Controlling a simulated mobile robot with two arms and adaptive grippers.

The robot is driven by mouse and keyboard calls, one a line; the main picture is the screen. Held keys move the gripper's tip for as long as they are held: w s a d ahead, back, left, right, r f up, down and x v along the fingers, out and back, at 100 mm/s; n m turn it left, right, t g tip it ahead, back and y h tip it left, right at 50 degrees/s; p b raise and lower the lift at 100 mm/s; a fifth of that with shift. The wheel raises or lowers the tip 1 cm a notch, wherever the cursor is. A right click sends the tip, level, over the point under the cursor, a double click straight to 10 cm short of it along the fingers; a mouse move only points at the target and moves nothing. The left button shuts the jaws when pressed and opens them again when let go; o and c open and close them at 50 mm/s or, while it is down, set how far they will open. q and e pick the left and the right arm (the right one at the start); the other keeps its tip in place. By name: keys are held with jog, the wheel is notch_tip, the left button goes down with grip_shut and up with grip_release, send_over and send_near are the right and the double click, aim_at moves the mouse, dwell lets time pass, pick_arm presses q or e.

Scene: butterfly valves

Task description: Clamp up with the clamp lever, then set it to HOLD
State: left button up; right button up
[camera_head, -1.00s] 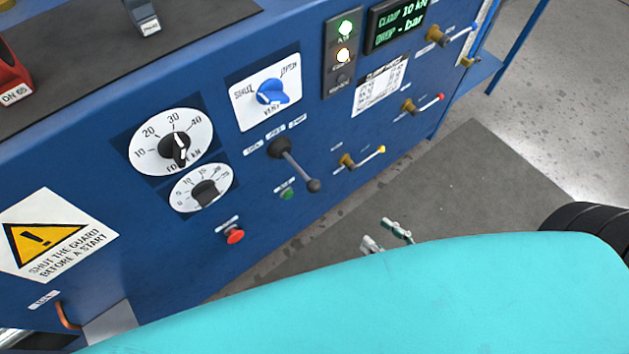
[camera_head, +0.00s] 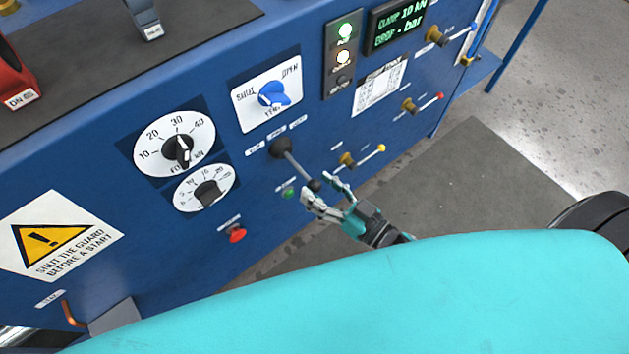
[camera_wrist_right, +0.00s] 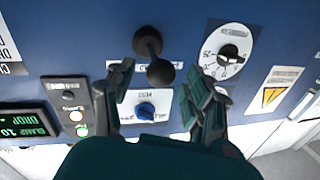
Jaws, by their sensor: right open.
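The clamp lever (camera_head: 295,165) is a dark rod on a round black hub on the blue panel. It slants down and right to a ball end and also shows in the right wrist view (camera_wrist_right: 160,72). Small labels above its hub are too blurred to read. My right gripper (camera_head: 320,186) is open at the ball end, one finger on each side. In the right wrist view the fingers (camera_wrist_right: 158,78) straddle the ball with gaps on both sides. The display (camera_head: 397,25) reads CLAMP 10 kN and DROP - bar. My left gripper is not in view.
A blue vent knob (camera_head: 273,95) is above the lever, two dials (camera_head: 175,145) to its left. A green button (camera_head: 288,193) and red button (camera_head: 237,235) sit below. A yellow-tipped valve handle (camera_head: 365,155) is close on the right. Green and amber lamps (camera_head: 344,57) are lit.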

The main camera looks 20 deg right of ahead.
jog(key=shift+x, duration=0.95)
jog(key=shift+c, duration=0.2)
grip_shut()
